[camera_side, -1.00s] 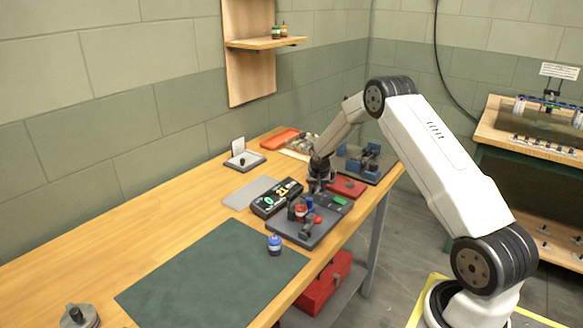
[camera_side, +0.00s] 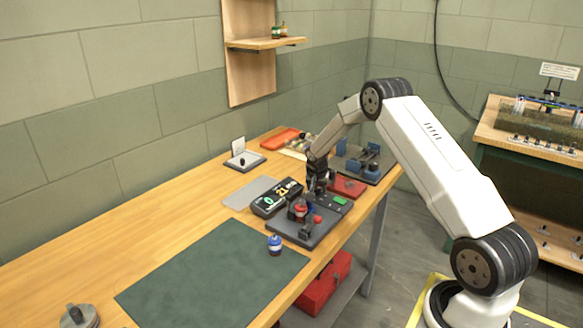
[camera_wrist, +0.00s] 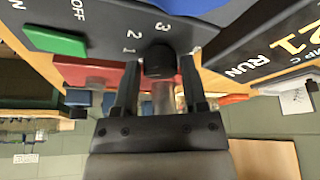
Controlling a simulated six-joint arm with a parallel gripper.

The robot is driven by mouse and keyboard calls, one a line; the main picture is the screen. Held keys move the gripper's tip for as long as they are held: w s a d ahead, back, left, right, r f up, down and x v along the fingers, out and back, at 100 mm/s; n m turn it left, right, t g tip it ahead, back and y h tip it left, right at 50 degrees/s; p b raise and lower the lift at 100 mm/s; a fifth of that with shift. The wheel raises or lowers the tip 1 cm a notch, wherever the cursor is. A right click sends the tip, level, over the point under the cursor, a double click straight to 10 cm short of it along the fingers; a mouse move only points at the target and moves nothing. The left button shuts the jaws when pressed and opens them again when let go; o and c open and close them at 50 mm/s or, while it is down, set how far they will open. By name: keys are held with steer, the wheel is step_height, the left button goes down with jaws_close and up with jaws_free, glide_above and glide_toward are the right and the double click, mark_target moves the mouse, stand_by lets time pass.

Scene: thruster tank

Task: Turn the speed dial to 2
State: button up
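The speed dial is a black round knob (camera_wrist: 158,60) on a dark panel, with the numbers 1, 2 and 3 printed beside it in the wrist view. Its pointer mark cannot be made out. My gripper (camera_wrist: 160,72) has one finger on each side of the knob, with a narrow gap visible on both sides. It is open around the knob. In the side view my gripper (camera_side: 319,188) points down at the panel, and the dial is hidden behind it.
A dark stand (camera_side: 305,228) with red parts is close in front of my gripper. A red block (camera_side: 347,187) lies behind it.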

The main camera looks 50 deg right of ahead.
steer(key=shift+o, duration=1.1)
steer(key=shift+r, duration=0.15)
steer(key=v, duration=0.7)
steer(key=shift+a+r, duration=0.2)
